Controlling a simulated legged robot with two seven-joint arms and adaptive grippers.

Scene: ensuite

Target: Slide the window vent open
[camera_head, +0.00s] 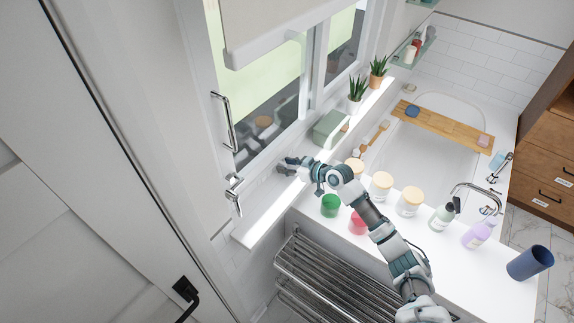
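The window (262,108) is at the upper left, with a white frame and a pale blind (268,22) over its top part. A long metal bar handle (226,120) is on its left side, and a small metal lever (234,192) sits below that. I cannot clearly make out a separate vent. My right gripper (283,165) is above the white sill, right of the lever and apart from it. Its fingers are too small to tell whether they are open or shut. My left gripper is out of view.
A green box (329,128) and potted plants (356,93) stand on the sill (262,215). A green cup (330,205), a pink cup (357,224) and several lidded jars (381,185) stand near my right arm. A metal rack (335,280) is below.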

